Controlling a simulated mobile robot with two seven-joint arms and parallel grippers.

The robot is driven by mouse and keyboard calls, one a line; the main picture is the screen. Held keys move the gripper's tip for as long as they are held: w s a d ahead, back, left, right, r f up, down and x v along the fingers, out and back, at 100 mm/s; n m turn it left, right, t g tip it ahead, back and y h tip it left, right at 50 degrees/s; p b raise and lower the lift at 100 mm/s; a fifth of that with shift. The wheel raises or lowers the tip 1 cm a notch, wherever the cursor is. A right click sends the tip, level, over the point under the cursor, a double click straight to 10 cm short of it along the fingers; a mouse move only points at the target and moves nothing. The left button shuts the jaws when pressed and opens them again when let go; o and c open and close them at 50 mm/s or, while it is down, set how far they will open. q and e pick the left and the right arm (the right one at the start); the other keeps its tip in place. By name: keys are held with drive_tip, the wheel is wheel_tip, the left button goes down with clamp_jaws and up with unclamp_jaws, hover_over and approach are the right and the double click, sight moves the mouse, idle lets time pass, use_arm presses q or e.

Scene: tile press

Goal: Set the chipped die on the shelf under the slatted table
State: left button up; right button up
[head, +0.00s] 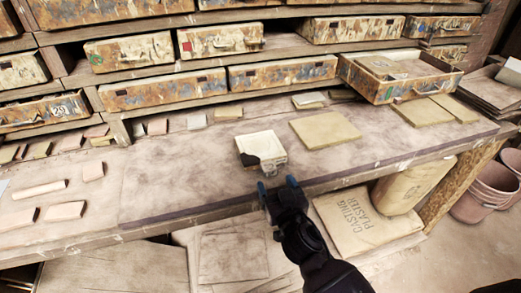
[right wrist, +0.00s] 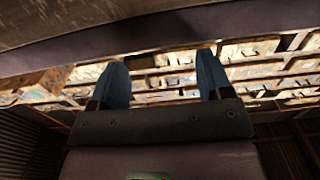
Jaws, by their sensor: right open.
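A square cream block with a dark, broken-looking corner (head: 261,144), which looks like the chipped die, lies flat on the workbench (head: 180,180) near its front edge. My right gripper (head: 279,184) is at the bench's front edge, just in front of the block and apart from it. Its blue fingers are open and empty; they also show in the right wrist view (right wrist: 163,80), with nothing between them. I cannot make out a slatted table for certain. My left gripper is not in view.
A square tan tile (head: 325,129) lies to the right of the block. An open drawer (head: 400,88) juts out at the back right. Below the bench, a plaster bag (head: 365,222) and boards (head: 233,255) take up room. Pink buckets (head: 490,190) stand at the right.

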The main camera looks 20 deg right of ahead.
sight(271, 172)
drive_tip(key=shift+w+d, duration=0.1)
drive_tip(key=shift+w, duration=2.5)
drive_tip(key=shift+r, duration=0.1)
clamp_jaws()
